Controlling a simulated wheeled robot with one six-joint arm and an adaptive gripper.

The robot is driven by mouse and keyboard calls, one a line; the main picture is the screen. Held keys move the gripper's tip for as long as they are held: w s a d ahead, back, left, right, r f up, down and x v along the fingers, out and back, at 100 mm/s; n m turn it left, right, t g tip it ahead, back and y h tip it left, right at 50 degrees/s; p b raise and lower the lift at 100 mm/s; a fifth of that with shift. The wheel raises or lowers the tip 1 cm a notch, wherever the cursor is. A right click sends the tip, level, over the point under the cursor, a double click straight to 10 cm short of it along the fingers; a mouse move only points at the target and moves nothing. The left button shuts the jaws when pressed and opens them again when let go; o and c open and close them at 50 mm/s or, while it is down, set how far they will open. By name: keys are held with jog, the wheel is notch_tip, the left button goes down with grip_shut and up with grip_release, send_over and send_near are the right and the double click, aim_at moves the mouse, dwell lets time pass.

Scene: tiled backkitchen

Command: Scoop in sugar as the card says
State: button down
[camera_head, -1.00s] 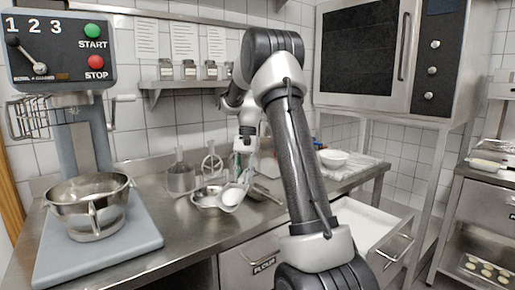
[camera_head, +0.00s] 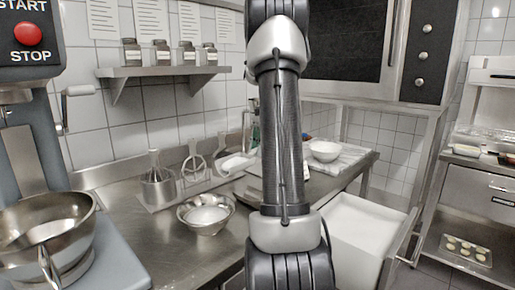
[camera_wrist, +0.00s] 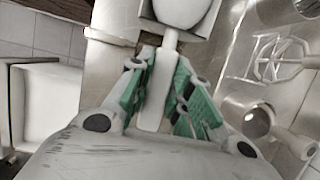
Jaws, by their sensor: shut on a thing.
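My gripper (camera_wrist: 160,85) has green fingers and is shut on the pale handle of a scoop (camera_wrist: 180,9). I cannot tell whether the scoop holds anything. The small bowl (camera_head: 188,216) stands on the counter with white powder (camera_head: 207,214) in it. Several printed cards (camera_head: 103,19) hang on the wall, too small to read.
The mixer bowl (camera_head: 75,240) stands at the left beneath the START/STOP panel (camera_head: 28,30). A rack of mixing tools (camera_head: 195,165) stands behind the small bowl. Jars line a wall shelf (camera_head: 165,71). A white bowl (camera_head: 324,151) sits at the far right of the counter.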

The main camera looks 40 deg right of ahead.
jog(key=shift+s+a+f+h, duration=0.15)
jog(key=shift+a+h, duration=0.35)
jog(key=shift+a, duration=0.65)
jog(key=shift+w+a+f+h, duration=0.15)
jog(key=shift+a+h, duration=0.35)
jog(key=shift+a, duration=0.65)
jog(key=shift+s+a+r+h, duration=0.1)
jog(key=shift+a+r+h, duration=0.6)
jog(key=shift+a, duration=0.3)
jog(key=shift+s+a+r+h, duration=0.1)
jog(key=shift+a+r+h, duration=0.45)
jog(key=shift+a+h, duration=0.35)
jog(key=shift+a+r+h, duration=0.65)
jog(key=shift+a+h, duration=0.05)
jog(key=shift+a, duration=0.35)
jog(key=a+r+h, duration=0.3)
jog(key=a+h, duration=0.3)
jog(key=a, duration=0.3)
jog(key=shift+s+r, duration=0.15)
jog(key=shift+r, duration=0.05)
jog(key=s+r+y, duration=0.6)
jog(key=r+y, duration=0.1)
jog(key=y, duration=0.5)
